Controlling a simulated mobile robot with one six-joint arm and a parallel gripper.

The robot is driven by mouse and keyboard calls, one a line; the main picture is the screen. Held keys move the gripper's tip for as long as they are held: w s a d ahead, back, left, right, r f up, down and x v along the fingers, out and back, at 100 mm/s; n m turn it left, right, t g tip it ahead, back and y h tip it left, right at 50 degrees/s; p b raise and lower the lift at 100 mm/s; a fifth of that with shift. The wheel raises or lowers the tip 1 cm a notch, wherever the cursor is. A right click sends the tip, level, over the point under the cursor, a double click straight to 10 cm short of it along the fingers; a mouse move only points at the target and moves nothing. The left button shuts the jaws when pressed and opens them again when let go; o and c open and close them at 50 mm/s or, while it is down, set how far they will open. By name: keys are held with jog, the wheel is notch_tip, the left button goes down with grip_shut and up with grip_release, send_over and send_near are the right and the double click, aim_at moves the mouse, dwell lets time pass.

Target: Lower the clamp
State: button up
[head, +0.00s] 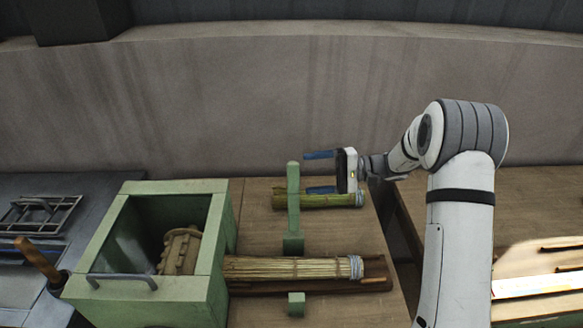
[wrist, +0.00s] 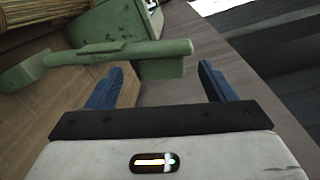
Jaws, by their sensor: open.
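The clamp (head: 293,205) is a green bar rising from a green block, raised clear of the straw bundle (head: 290,267). A small green post (head: 296,304) stands on the near side of the bundle. The bundle lies flat, its left end at the green box and a pale binding around its right end. My gripper (head: 306,172) is open and empty, to the right of the bar's upper part, with its blue fingers pointing left. In the wrist view the green bar (wrist: 110,50) crosses just ahead of the open fingers (wrist: 160,78); I cannot tell whether they touch it.
The green box (head: 150,187) with a grey handle and a brown ridged piece (head: 180,250) stands at left. Another bound bundle (head: 325,201) lies behind the clamp. A wooden-handled tool (head: 38,262) is at far left. A wall closes the back. The bench (head: 260,215) has bare wood around the clamp.

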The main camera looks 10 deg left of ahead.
jog(key=a+p, duration=0.2)
jog(key=a, duration=0.6)
jog(key=shift+s+f+y, duration=0.3)
jog(key=shift+y, duration=0.1)
